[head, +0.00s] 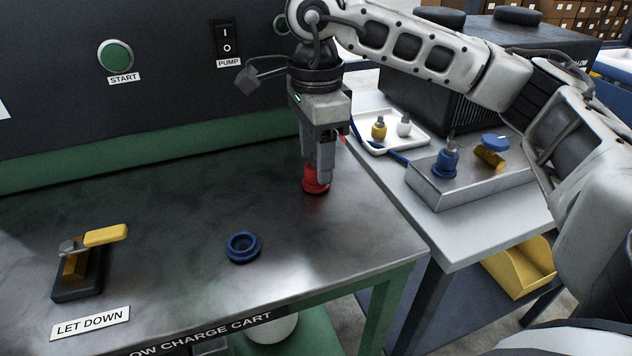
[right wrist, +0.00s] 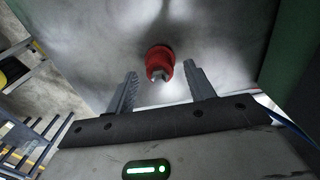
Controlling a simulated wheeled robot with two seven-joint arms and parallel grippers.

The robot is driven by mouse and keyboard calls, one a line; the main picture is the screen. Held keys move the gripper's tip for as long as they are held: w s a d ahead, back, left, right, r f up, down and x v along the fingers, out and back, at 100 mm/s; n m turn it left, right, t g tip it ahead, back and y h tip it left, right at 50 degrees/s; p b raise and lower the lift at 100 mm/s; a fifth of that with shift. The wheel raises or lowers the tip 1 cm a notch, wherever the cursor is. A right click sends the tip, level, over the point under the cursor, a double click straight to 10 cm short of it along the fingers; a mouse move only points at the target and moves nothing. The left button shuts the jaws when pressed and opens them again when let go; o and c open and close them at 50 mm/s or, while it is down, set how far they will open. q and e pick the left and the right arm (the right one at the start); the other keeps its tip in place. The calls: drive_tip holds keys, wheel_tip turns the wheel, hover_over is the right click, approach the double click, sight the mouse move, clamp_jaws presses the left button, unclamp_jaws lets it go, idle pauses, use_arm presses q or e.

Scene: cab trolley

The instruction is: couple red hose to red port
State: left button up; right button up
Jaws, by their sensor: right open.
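A red fitting (head: 315,187) stands on the cart's metal top near its right edge. In the right wrist view the red fitting (right wrist: 161,60) has a round red body and a grey metal end facing the camera. I cannot tell whether it is the port alone or a hose coupling seated in the port; no red hose line is clearly visible. My right gripper (head: 319,178) points down at it. In the right wrist view the right gripper (right wrist: 161,72) is open, its fingers apart on either side of the fitting. My left gripper is not in view.
A blue ring-shaped port (head: 242,248) and a yellow-handled valve (head: 88,254) are on the cart top. On the side table are a metal box (head: 470,183) with a blue coupling (head: 447,161) and a white tray (head: 396,141). The cart's front middle is clear.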

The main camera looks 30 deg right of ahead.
drive_tip(key=shift+f+b, duration=0.35)
drive_tip(key=shift+f, duration=0.4)
idle(0.3)
drive_tip(key=shift+c, duration=0.3)
clamp_jaws()
drive_tip(key=shift+r+p, duration=0.6)
drive_tip(key=shift+r, duration=0.3)
drive_tip(key=shift+r+p, duration=1.65)
drive_tip(key=shift+r, duration=0.55)
